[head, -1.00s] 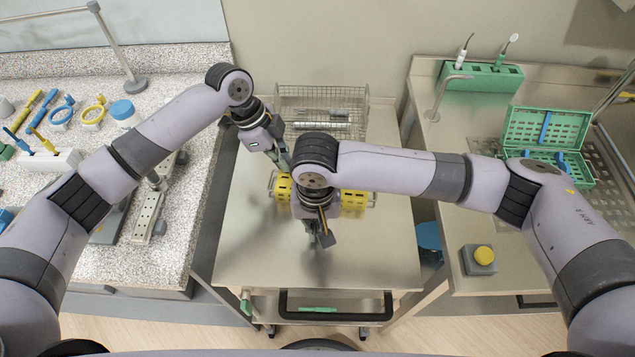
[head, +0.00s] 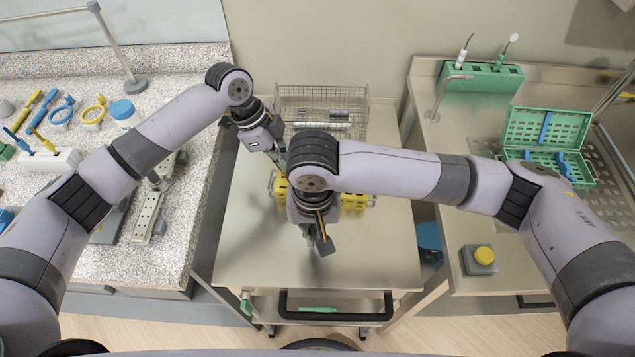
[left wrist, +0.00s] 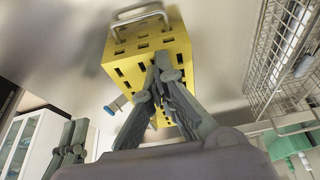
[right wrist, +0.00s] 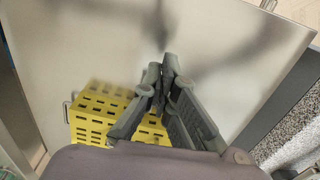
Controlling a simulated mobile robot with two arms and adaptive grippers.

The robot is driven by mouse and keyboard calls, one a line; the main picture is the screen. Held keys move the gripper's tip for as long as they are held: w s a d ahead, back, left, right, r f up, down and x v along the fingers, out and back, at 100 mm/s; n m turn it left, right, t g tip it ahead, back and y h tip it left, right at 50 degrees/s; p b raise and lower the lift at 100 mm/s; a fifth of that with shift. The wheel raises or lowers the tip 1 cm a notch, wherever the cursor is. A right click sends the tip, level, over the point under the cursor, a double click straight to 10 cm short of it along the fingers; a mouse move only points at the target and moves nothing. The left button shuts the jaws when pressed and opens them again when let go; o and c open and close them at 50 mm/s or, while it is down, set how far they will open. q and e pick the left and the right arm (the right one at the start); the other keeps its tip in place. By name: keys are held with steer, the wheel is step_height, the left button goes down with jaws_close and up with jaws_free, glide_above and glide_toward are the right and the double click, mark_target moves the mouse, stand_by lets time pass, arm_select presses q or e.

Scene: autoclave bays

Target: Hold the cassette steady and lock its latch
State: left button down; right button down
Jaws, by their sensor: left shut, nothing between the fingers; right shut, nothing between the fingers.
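The yellow slotted cassette (head: 354,199) lies on the steel cart top, largely hidden in the head view behind my right arm. It has a metal handle at each end. My left gripper (head: 284,165) is shut and empty at the cassette's far left side. In the left wrist view its closed fingertips (left wrist: 160,68) overlap the yellow cassette face (left wrist: 130,65); I cannot tell whether they touch. My right gripper (head: 324,247) is shut and empty, nearer the cart's front than the cassette. The right wrist view shows its closed tips (right wrist: 168,68) beside the cassette (right wrist: 95,108). I cannot make out the latch clearly.
A wire basket (head: 290,98) with instruments stands behind the cassette. The cart top (head: 255,245) is clear in front. A green open cassette (head: 550,128) and a yellow button box (head: 478,260) are on the right counter. Several tools lie on the left counter.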

step_height(320, 180, up, 12)
stand_by(0.6)
steer(key=shift+w+d+f, duration=0.1)
steer(key=shift+w+f, duration=0.15)
steer(key=shift+f, duration=2.25)
steer(key=shift+w+a+f, duration=0.1)
steer(key=shift+w+f, duration=0.15)
steer(key=shift+f, duration=2.3)
steer(key=shift+w+d+f, duration=0.1)
steer(key=shift+w+f, duration=0.15)
steer(key=shift+f, duration=2.25)
steer(key=shift+w, duration=0.2)
steer(key=shift+w+d, duration=0.1)
steer(key=shift+w, duration=0.5)
steer(key=shift+s+r, duration=1.55)
